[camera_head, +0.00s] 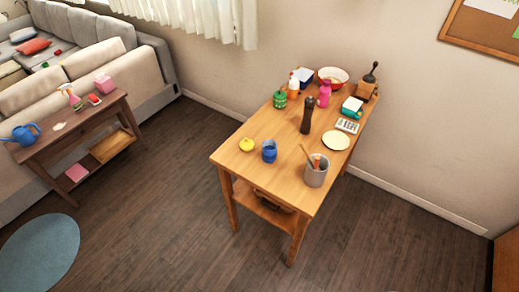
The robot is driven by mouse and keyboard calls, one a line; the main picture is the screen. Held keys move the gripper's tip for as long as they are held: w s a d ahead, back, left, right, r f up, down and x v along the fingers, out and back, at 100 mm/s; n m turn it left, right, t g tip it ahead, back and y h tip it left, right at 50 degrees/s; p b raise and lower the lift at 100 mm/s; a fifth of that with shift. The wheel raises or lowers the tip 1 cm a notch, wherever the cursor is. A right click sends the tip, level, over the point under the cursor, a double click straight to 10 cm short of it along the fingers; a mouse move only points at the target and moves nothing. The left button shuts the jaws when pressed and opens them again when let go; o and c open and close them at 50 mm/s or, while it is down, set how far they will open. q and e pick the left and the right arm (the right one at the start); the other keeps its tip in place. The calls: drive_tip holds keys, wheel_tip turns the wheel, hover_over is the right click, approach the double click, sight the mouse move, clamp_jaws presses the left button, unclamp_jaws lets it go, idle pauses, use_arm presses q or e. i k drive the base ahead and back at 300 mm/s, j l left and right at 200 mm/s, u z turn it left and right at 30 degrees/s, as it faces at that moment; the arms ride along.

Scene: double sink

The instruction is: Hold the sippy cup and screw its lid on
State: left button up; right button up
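A blue cup (269,152), which looks like the sippy cup, stands upright near the left edge of the wooden table (245,173). A small yellow piece (246,145), which looks like its lid, lies on the table just left of the cup and apart from it. The cup's top carries no yellow piece. Neither of my grippers shows in the head view, and the table is some distance ahead.
A grey utensil crock (316,172) stands right of the cup. A dark pepper mill (307,116), a cream plate (336,140), a pink bottle (324,95) and a red-rimmed bowl (333,76) are farther back. The table's front left corner is clear, with open floor before it.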

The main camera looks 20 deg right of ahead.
sight(269, 151)
drive_tip(key=i+j+z, duration=0.2)
drive_tip(key=z, duration=0.25)
drive_tip(key=i+j+z, duration=0.15)
drive_tip(key=z, duration=0.3)
drive_tip(key=j, duration=0.1)
